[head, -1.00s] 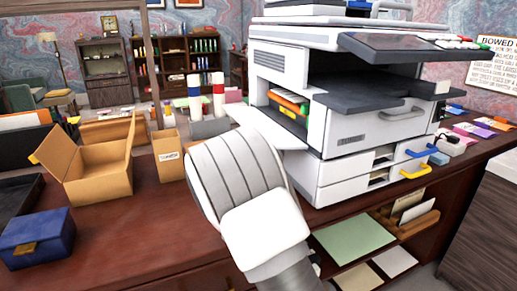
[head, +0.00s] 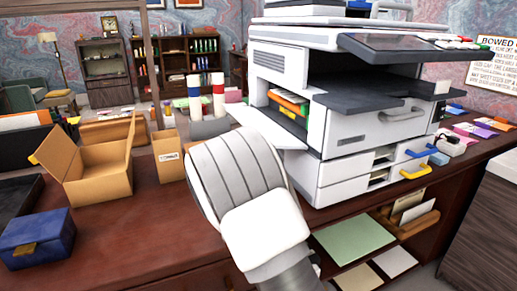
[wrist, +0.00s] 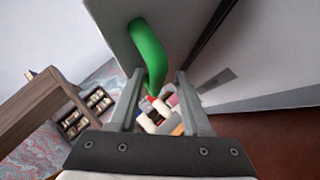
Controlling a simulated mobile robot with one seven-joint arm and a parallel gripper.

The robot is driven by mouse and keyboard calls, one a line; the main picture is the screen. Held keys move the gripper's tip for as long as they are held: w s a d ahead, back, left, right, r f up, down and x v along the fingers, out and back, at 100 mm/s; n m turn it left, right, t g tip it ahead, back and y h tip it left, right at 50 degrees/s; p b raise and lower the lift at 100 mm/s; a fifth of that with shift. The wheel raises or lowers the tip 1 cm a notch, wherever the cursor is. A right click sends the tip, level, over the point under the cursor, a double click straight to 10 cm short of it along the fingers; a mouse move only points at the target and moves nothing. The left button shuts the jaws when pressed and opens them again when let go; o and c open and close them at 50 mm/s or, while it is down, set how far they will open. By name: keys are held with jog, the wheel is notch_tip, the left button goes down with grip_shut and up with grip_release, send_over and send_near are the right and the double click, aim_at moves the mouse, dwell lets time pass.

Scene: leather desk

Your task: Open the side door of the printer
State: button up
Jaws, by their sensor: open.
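The white printer (head: 340,130) stands on the desk in the head view. Its side door (head: 262,126) is a white panel that juts out to the left, away from the body, and the opening beside it shows orange and green parts inside. In the wrist view, a curved green handle (wrist: 148,48) sticks out from a white panel (wrist: 184,28). My gripper (wrist: 158,88) is open, with the handle's lower end between its two fingers. I cannot tell whether either finger touches it. In the head view, my own arm hides the gripper and the handle.
An open cardboard box (head: 97,180), a small brown box (head: 169,155) and a blue box (head: 37,238) sit on the desk (head: 140,232) to the left. White cylinders with blue and red bands (head: 218,95) stand behind. The desk's front middle is clear.

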jog(key=s+a+p, duration=0.3)
jog(key=s, duration=0.9)
jog(key=shift+s+f, duration=0.2)
jog(key=shift+s, duration=0.1)
jog(key=shift+a, duration=0.1)
